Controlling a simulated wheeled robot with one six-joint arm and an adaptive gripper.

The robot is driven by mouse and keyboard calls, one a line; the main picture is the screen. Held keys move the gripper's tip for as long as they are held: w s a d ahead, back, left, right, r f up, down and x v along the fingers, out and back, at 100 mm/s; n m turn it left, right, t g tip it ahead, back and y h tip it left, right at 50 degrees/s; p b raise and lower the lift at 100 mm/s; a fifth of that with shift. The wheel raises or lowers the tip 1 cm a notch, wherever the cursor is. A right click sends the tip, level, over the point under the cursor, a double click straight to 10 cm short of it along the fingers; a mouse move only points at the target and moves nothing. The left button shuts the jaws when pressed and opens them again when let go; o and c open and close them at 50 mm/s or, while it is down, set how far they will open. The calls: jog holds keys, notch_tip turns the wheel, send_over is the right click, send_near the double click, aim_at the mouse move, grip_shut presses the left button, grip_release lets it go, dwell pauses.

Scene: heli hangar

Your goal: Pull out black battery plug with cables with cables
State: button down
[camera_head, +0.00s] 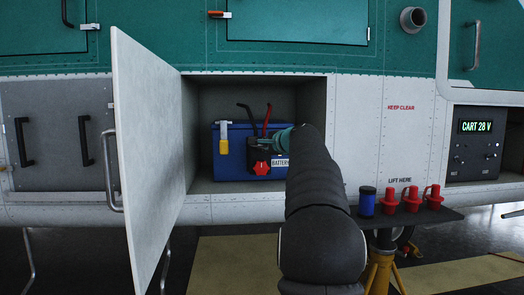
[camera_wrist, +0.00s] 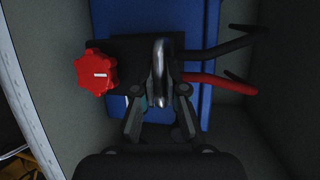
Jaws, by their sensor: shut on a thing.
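The black battery plug (camera_head: 257,150) sits at the front of the blue battery (camera_head: 235,172) inside the open bay. It has a red knob (camera_head: 262,167), and black and red cables rise behind it. In the wrist view, the plug (camera_wrist: 125,50) carries a metal loop handle (camera_wrist: 160,58), with the red knob (camera_wrist: 97,72) at left. The black cable (camera_wrist: 225,44) and red cable (camera_wrist: 222,82) run right. My gripper (camera_wrist: 160,98) is shut on the handle, one finger on each side. In the head view, my arm hides part of the plug and battery.
An open door panel (camera_head: 148,150) stands left of the bay. A yellow-and-white latch (camera_head: 223,137) hangs on the battery's front. At right, a small dark shelf (camera_head: 440,214) holds a blue cylinder (camera_head: 367,201) and several red caps (camera_head: 411,198). The bay walls lie close around the battery.

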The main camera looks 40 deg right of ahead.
jog(key=shift+a+f, duration=0.1)
jog(key=shift+f, duration=0.1)
jog(key=c, duration=1.2)
grip_release()
jog(key=shift+s+r, duration=0.1)
jog(key=shift+s, duration=0.05)
jog(key=shift+s+r, duration=0.1)
jog(key=shift+s, duration=0.05)
jog(key=shift+s+r, duration=0.1)
jog(key=shift+s, duration=0.15)
jog(key=v, duration=1.1)
jog(key=shift+s, duration=0.15)
